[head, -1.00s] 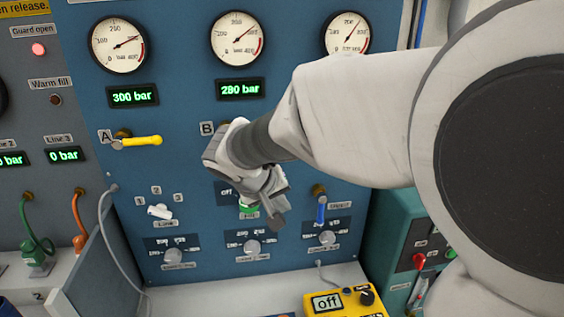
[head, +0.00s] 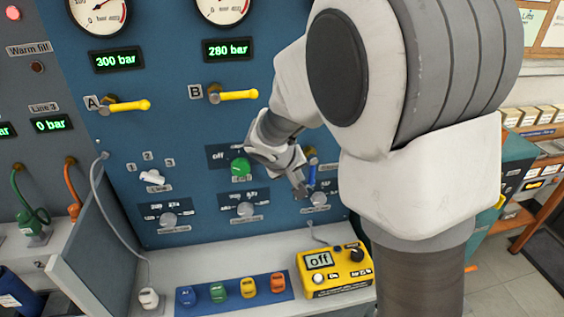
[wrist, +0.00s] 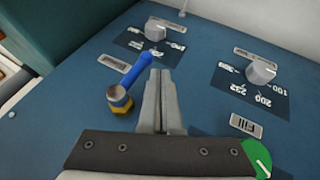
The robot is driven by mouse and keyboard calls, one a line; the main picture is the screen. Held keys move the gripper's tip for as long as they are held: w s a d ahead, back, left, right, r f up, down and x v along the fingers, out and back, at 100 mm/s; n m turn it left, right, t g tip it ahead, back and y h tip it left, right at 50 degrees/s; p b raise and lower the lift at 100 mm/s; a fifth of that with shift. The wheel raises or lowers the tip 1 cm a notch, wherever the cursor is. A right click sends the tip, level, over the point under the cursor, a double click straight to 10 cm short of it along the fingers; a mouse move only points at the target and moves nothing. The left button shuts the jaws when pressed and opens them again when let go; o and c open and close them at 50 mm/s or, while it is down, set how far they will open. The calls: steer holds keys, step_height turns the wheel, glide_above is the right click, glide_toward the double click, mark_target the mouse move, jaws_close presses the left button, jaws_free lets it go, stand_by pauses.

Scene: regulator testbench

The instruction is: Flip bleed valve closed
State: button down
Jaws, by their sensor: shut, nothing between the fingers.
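The bleed valve appears to be the small blue lever (head: 312,176) on a brass fitting at the lower right of the blue panel. It hangs down from its fitting in the head view. In the wrist view the blue lever (wrist: 136,69) slants from its brass fitting (wrist: 121,102) toward the fingertips. Its label is too small to read. My gripper (head: 300,192) is shut and empty, just left of the lever. In the wrist view my gripper's closed fingers (wrist: 161,76) are close beside the lever's free end; I cannot tell whether they touch.
Yellow levers A (head: 128,105) and B (head: 237,96) lie horizontal higher up. A yellow meter (head: 335,272) reading "off" stands on the bench below. Open panel lies between the levers.

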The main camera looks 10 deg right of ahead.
steer(key=shift+w+d, duration=0.15)
steer(key=shift+d, duration=0.4)
steer(key=shift+w+f+b, duration=0.1)
steer(key=shift+f+b, duration=0.1)
steer(key=shift+b, duration=0.1)
steer(key=shift+b, duration=0.35)
